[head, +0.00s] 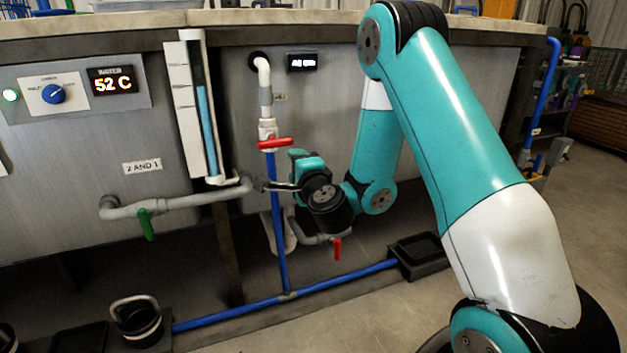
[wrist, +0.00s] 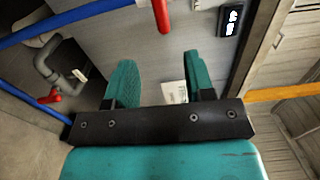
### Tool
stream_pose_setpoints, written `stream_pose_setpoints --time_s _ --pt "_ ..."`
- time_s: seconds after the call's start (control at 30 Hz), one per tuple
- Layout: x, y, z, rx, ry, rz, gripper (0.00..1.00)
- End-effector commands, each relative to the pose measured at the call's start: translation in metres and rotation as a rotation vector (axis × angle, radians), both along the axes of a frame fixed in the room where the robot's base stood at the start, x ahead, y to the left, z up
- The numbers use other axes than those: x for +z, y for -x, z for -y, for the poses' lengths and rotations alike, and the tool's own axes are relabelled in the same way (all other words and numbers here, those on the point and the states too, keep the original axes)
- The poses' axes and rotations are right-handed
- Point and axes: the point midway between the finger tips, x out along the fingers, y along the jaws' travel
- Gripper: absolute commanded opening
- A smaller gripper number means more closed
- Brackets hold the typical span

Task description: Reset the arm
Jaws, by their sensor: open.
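The red handle (wrist: 161,14) also shows there, beyond the fingertips.
A grey pipe with a green valve handle (head: 146,224) runs to the left of my gripper. A lower red handle (head: 338,249) hangs beneath my arm. A blue floor pipe (head: 235,310), a black bucket (head: 137,320) and a black tray (head: 420,256) lie low. Open floor is at the right.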

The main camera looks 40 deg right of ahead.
Motion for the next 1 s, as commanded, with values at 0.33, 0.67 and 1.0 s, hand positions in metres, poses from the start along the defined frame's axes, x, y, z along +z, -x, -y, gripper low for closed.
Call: stream_pose_setpoints --time_s 0.33,0.67,1.0 --pt "0.001 0.006 0.011 -0.019 0.001 0.0 0.49" --pt "0.002 0.005 0.01 -0.012 0.003 0.0 0.49" --pt "0.049 0.028 -0.142 0.622 0.344 -0.1 0.49"
